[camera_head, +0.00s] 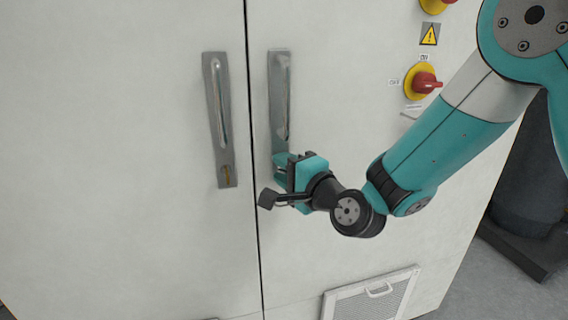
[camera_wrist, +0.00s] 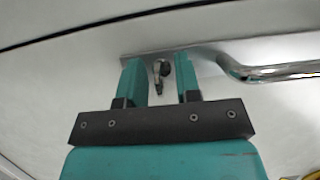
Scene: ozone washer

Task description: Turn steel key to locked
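The steel key (camera_wrist: 158,70) sits in a metal lock plate (camera_wrist: 196,55), below the end of a chrome door handle (camera_wrist: 275,72) in the wrist view. My gripper (camera_wrist: 160,80) is open, with one teal finger on each side of the key. A gap shows between the key and each finger. In the head view my gripper (camera_head: 281,168) is at the lower end of the right door's handle plate (camera_head: 279,75), and it hides the key there. I cannot tell from its angle whether the key is in the locked position.
The left door has a matching handle plate (camera_head: 218,120) across the door seam. A red and yellow rotary switch (camera_head: 423,83) and a warning label (camera_head: 430,34) are at the upper right. A vent grille (camera_head: 370,298) is low on the right door.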

